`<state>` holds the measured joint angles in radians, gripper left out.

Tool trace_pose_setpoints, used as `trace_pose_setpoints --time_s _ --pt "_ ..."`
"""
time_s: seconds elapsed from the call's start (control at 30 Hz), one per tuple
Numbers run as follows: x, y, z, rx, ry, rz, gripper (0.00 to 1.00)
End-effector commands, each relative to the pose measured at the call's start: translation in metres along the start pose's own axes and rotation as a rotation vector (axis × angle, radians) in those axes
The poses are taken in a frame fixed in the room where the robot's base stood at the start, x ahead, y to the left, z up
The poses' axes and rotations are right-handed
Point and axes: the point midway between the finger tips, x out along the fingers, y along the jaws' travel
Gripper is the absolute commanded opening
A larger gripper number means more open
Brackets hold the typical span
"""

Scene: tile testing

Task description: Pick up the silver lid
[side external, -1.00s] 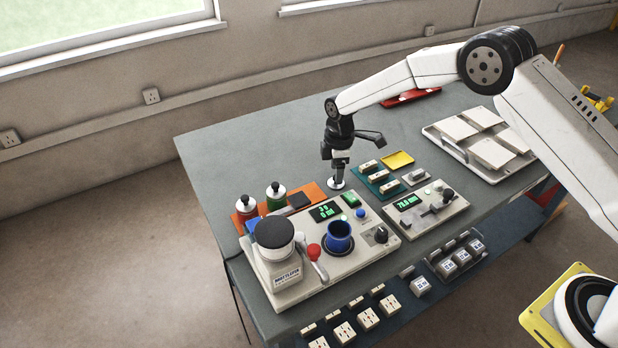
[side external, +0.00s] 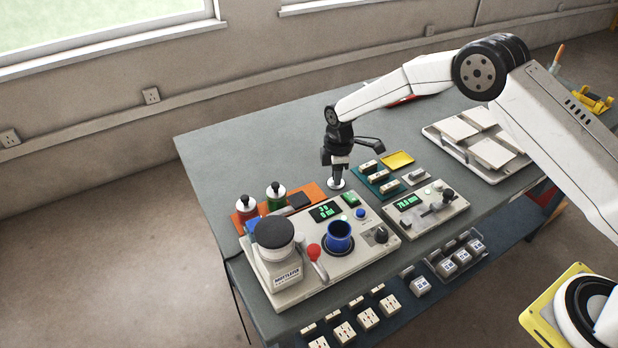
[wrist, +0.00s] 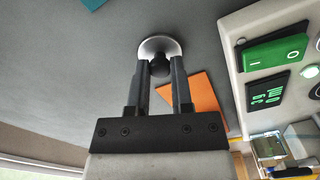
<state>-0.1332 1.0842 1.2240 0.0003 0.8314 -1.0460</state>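The silver lid (wrist: 160,44) is a round shiny disc with a black knob (wrist: 159,66), lying on the grey bench. It also shows in the side external view (side external: 337,184), just below my gripper (side external: 337,168) and next to the orange mat. In the wrist view, the two fingers of my gripper (wrist: 160,68) are spread, one on each side of the knob. A slight gap seems to show between knob and fingers; contact cannot be made out.
The orange mat (side external: 313,192) with red and green bottles lies left of the lid. The tester with a blue cup (side external: 339,236) stands in front. A teal rack (side external: 368,173) is close on the right. The bench (side external: 235,150) behind and left is clear.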

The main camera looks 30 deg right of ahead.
Motion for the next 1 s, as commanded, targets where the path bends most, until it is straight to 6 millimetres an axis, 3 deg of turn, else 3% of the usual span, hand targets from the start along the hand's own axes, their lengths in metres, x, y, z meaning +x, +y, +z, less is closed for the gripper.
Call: trace_pose_setpoints --time_s 0.47,0.73,1.0 --pt "-0.006 0.000 0.000 0.000 0.000 0.001 0.00" --pt "-0.034 0.000 0.000 0.000 0.000 0.001 0.00" --pt "-0.058 -0.019 0.011 0.000 -0.001 -0.001 0.00"
